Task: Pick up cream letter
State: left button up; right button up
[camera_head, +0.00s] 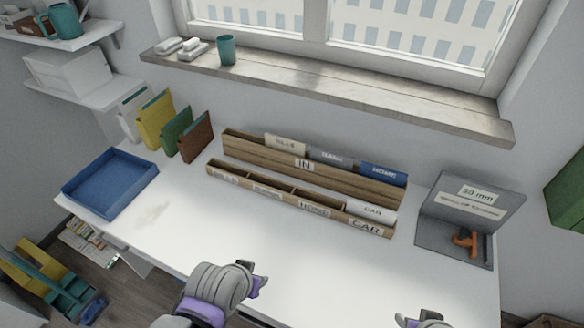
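A cream letter (285,143) stands upright in the back row of the wooden organizer, in the part marked IN, at its left end. Only its upper part shows above the wood; its lower part is hidden. My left gripper (259,283) is over the front of the desk, well in front of the organizer and apart from the letter. My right gripper (424,319) shows only in part at the bottom edge, to the right. I see nothing held in either gripper, and their finger gaps are not clear.
The wooden organizer (300,163) also holds a grey letter (331,156) and a blue letter (382,174) in back, and a white one (370,208) in front. A blue tray (110,183) stands left, a grey stand (467,215) right. The middle desk is clear.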

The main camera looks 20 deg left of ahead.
aim_at(283, 145)
jog(key=z, duration=0.4)
jog(key=j+z, duration=0.15)
jog(key=z, duration=0.65)
jog(key=j+z, duration=0.1)
jog(key=z, duration=0.25)
jog(key=k+j, duration=0.2)
jog(key=j, duration=0.15)
jog(key=k+j, duration=0.45)
jog(key=j, duration=0.25)
